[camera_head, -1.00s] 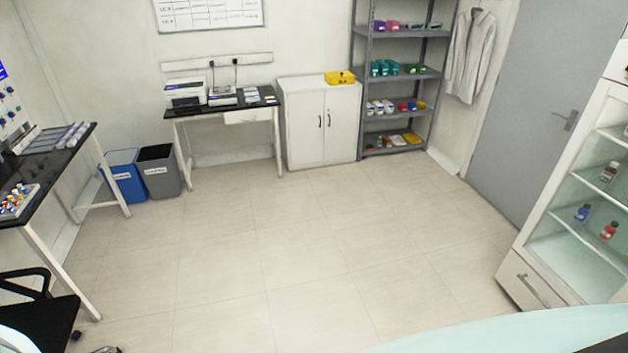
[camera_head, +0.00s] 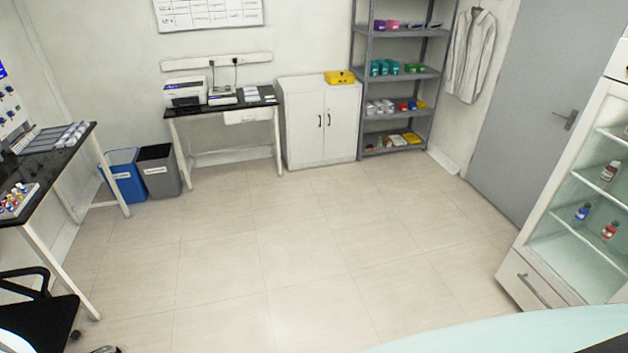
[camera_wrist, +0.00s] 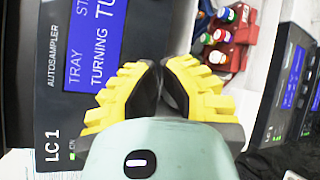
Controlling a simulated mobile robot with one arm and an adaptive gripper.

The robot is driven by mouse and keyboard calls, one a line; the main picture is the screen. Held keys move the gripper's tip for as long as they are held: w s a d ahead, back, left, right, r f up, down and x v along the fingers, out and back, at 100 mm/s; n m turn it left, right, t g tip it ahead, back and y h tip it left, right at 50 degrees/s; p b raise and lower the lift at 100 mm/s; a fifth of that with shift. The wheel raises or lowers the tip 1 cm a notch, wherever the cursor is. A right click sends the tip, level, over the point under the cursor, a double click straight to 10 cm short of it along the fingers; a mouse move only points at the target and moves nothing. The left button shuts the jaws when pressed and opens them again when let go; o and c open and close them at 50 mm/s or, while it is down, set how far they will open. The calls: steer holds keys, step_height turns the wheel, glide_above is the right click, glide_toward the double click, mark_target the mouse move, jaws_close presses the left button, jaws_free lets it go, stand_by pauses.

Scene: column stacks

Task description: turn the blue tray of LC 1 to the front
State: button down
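In the wrist view, my gripper (camera_wrist: 161,85) has yellow and dark fingers. The fingertips are together, with nothing visible between them. They are in front of the LC 1 autosampler panel (camera_wrist: 55,110), which appears turned on its side. Its blue screen (camera_wrist: 95,45) shows "TRAY" and "TURNING", with further words cut off by the frame. A red tray (camera_wrist: 240,28) with white-, blue- and green-capped vials is beyond the fingertips, to the upper right. What the fingertips touch, if anything, is hidden. My gripper is not in the head view.
Another device with a blue screen (camera_wrist: 295,75) stands at the right of the wrist view. In the head view, a black-topped bench (camera_head: 60,155) is at left, with a chair (camera_head: 35,310) before it. A glass cabinet (camera_head: 570,230) is at right. The middle floor is clear.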

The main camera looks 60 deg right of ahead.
steer(key=shift+d, duration=0.15)
steer(key=shift+s+d, duration=0.4)
steer(key=shift+d, duration=0.2)
stand_by(0.3)
steer(key=shift+s+d, duration=1.65)
steer(key=shift+d, duration=0.2)
stand_by(0.8)
stand_by(3.4)
